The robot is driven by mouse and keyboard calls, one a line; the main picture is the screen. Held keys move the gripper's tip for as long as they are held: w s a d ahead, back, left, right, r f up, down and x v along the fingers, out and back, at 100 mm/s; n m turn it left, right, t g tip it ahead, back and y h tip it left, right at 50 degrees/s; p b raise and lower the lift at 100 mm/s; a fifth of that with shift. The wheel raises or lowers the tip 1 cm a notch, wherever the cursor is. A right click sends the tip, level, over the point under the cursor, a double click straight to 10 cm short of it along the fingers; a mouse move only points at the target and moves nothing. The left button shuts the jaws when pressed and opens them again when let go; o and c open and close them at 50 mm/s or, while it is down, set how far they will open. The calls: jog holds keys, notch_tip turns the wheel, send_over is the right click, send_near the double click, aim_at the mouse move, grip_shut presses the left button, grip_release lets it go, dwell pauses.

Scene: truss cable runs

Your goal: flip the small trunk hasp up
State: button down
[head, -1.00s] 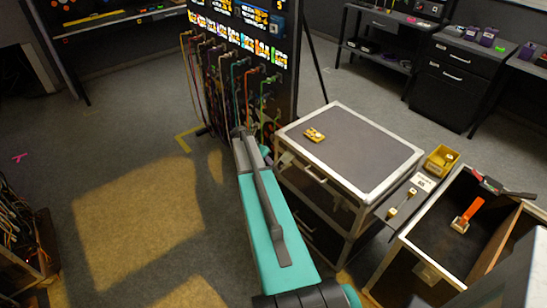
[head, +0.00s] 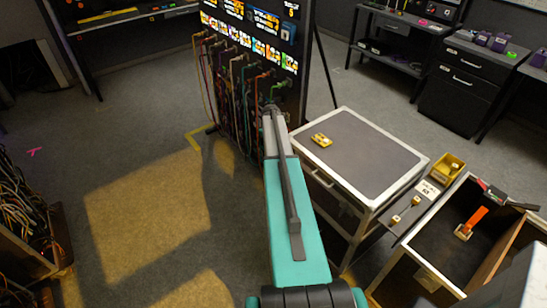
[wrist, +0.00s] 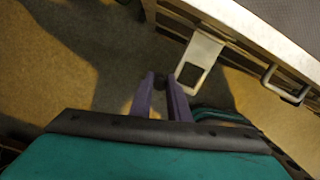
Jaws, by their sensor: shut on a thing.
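The grey-topped trunk (head: 385,160) with pale metal edges stands right of centre in the head view. In the wrist view the small trunk hasp (wrist: 207,52), a pale slotted plate, sticks out from the trunk's edge (wrist: 262,38). My gripper (wrist: 161,80) is at the free end of the hasp, its right finger beside the plate's lower left corner. In the head view my gripper (head: 271,108) is at the trunk's left corner, and the hasp is hidden there.
A metal handle (wrist: 284,86) sticks out right of the hasp. A yellow part (head: 321,140) lies on the trunk lid. A panel with hanging cables (head: 245,70) stands just behind my gripper. An open crate (head: 400,262) stands at the right.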

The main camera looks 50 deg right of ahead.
jog(key=shift+s+d+r+b, duration=0.15)
jog(key=shift+s+d+r, duration=0.05)
jog(key=shift+d+r, duration=0.45)
jog(key=shift+s+d+r+b, duration=0.15)
jog(key=shift+d+r, duration=0.3)
jog(key=shift+r, duration=0.25)
jog(key=c, duration=1.7)
grip_release()
jog(key=shift+o, duration=0.2)
jog(key=shift+w+a, duration=0.1)
jog(key=shift+a, duration=0.05)
